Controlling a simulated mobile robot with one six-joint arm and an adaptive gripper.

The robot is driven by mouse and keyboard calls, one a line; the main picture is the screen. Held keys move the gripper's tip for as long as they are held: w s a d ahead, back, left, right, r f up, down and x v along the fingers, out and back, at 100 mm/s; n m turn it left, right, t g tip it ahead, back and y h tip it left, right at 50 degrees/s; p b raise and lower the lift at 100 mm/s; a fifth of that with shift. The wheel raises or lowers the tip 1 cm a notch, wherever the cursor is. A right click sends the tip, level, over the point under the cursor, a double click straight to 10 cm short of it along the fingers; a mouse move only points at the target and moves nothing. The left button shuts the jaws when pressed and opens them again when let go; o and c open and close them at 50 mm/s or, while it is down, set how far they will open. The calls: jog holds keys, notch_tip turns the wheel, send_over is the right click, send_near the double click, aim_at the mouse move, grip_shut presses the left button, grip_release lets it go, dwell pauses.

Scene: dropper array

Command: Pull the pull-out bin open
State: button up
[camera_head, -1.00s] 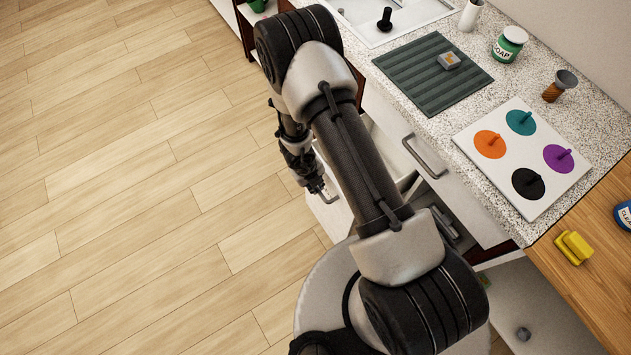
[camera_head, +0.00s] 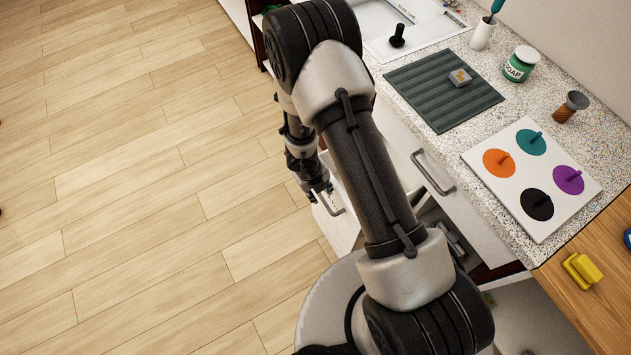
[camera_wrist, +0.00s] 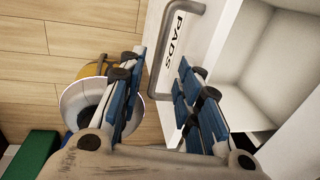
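The pull-out bin's white front (camera_head: 345,229) stands out from the counter in the head view, with its grey handle (camera_head: 333,204) beside my gripper (camera_head: 322,192). In the wrist view, a white front labelled PADS (camera_wrist: 181,62) carries a grey bar handle (camera_wrist: 160,60). A pale open compartment (camera_wrist: 262,80) shows behind it. My gripper (camera_wrist: 163,108) has its blue-padded fingers apart, one on each side of the handle's lower end. I cannot tell whether they touch it. My arm hides much of the bin in the head view.
A closed white drawer with a bar handle (camera_head: 433,172) is right of my arm. The counter above holds a dark green mat (camera_head: 440,100), a white board (camera_head: 545,220) with coloured discs and a soap jar (camera_head: 519,64). The wooden floor (camera_head: 130,190) at left is clear.

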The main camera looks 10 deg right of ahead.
notch_tip(320, 180, up, 7)
jog(key=a, duration=0.1)
jog(key=shift+s+a, duration=0.15)
jog(key=shift+s, duration=0.1)
jog(key=shift+r, duration=0.1)
dwell(0.4)
